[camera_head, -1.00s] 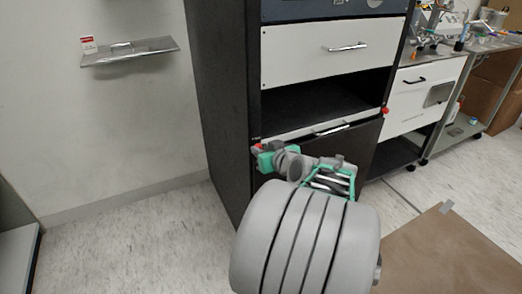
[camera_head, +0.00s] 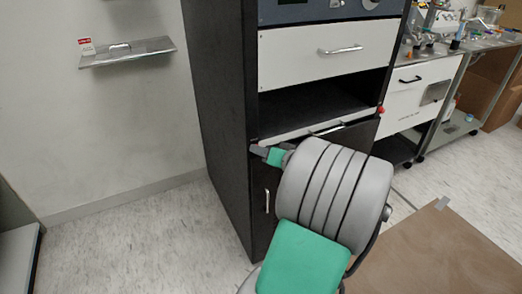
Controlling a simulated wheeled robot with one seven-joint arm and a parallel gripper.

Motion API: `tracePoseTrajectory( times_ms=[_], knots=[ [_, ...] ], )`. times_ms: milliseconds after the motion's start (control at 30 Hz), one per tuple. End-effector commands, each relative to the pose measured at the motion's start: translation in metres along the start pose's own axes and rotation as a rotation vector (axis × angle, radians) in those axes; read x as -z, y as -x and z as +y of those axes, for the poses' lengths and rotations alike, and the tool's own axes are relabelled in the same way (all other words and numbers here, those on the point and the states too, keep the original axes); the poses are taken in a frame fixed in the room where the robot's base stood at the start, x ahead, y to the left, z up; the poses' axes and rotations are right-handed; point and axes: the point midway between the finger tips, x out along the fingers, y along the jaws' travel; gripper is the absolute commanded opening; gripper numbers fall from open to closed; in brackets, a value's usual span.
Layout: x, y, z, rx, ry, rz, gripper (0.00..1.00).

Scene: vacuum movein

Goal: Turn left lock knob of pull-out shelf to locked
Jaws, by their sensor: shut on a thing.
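The pull-out shelf (camera_head: 300,130) is a thin white-fronted strip with a metal handle, below a dark open bay in the black cabinet. My gripper (camera_head: 257,149) is at the left end of this strip, its grey fingers and green part pointing left. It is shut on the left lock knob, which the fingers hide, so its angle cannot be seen. The right lock knob (camera_head: 381,110) is a small red knob at the strip's right end. My large grey arm covers part of the cabinet below the shelf.
A white drawer (camera_head: 300,55) with a handle is above the bay. A lower cabinet door handle (camera_head: 267,201) shows left of my arm. A wall shelf (camera_head: 125,52) hangs at left. A brown mat (camera_head: 440,250) lies on the floor at right.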

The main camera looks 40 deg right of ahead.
Motion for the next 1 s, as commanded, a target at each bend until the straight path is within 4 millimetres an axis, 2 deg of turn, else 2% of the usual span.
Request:
tracePoseTrajectory(
  times_ms=[367, 400, 500, 733, 867, 1000],
  knots=[
    [0.000, 0.000, 0.000, 0.001, -0.003, 0.001, 0.00],
    [0.000, 0.000, 0.000, 0.001, -0.003, 0.000, 0.26],
    [0.000, 0.000, 0.000, 0.001, -0.003, 0.000, 0.32],
    [0.001, 0.002, 0.000, 0.000, -0.003, 0.001, 0.32],
    [0.002, 0.018, 0.001, -0.003, -0.003, 0.003, 0.32],
    [0.003, 0.048, 0.001, -0.004, -0.004, 0.004, 0.32]
  ],
)
